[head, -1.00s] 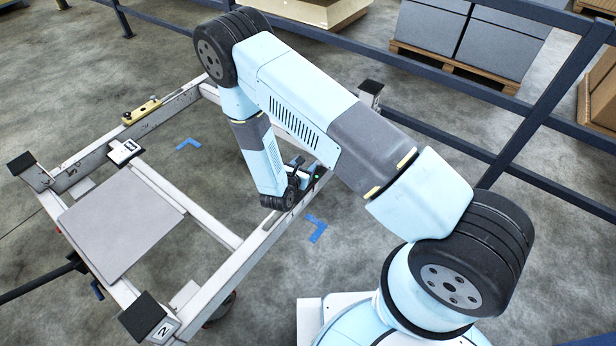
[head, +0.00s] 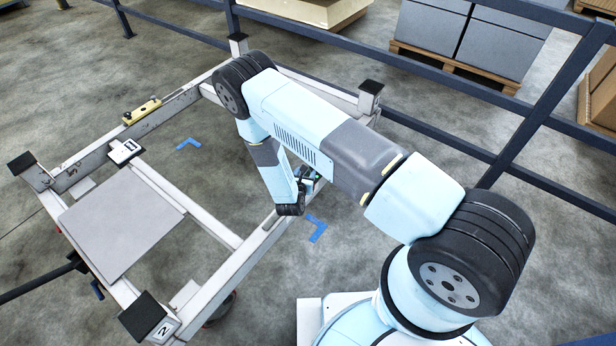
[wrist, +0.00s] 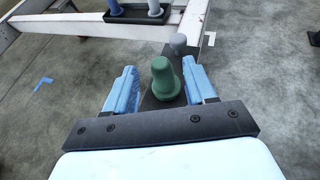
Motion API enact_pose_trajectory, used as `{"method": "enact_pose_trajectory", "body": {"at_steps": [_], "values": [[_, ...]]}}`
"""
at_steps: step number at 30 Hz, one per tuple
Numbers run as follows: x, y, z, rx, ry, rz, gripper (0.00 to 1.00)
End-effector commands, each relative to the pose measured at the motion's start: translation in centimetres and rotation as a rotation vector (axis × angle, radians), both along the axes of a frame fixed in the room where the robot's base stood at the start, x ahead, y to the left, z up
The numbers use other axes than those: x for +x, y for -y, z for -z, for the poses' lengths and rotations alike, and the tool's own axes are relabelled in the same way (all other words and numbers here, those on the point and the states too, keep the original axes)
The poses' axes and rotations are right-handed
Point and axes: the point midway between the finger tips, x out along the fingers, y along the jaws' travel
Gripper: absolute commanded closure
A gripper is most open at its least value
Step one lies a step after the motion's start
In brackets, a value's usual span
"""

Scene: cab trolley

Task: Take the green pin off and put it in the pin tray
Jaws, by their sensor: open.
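The green pin (wrist: 164,80) stands on a dark plate (wrist: 158,100) in the wrist view. My gripper (wrist: 163,85) is open, with one blue finger on each side of the pin and a visible gap to the left finger; the right finger is close to it, and I cannot tell if it touches. In the head view my gripper (head: 308,180) is small and partly hidden by my arm, at the trolley's near right rail.
A grey pin (wrist: 179,43) stands just beyond the green one. The trolley frame (head: 240,262) has corner posts, a yellow level (head: 142,111) and a flat grey panel (head: 122,220). Dark railings (head: 480,155) run behind.

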Motion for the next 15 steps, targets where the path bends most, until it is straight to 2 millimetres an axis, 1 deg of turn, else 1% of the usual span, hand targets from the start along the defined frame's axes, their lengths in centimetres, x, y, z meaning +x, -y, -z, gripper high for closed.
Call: {"method": "enact_pose_trajectory", "body": {"at_steps": [5,12,15], "values": [[0.9,0.3,0.4,0.0,0.0,0.002,0.45],[3.8,1.2,1.7,0.001,0.001,0.003,0.45],[4.5,1.4,2.0,-0.001,0.0,0.002,0.45]]}}
